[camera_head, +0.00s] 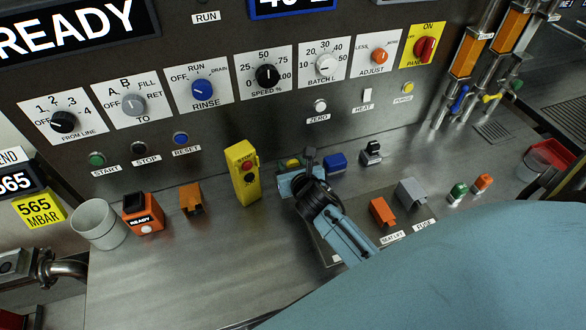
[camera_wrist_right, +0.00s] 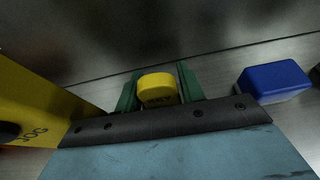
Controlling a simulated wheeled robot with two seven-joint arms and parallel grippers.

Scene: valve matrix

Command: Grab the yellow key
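The yellow key (camera_wrist_right: 157,88) is a small block with KEY lettering, standing on the steel counter. It also shows in the head view (camera_head: 290,162), partly covered by my right gripper. My right gripper (camera_wrist_right: 158,86) reaches down to it, with one green finger on each side of the key. Narrow gaps seem to show between the key and the fingers, so the gripper looks open around it; contact is hard to judge. My left gripper is not in view.
A yellow pendant (camera_head: 243,172) with a red button stands close to the left of the gripper. A blue block (camera_head: 335,162) stands close to its right. Orange (camera_head: 383,212) and grey (camera_head: 412,193) blocks sit farther right. The control panel rises behind. The counter's left front is clear.

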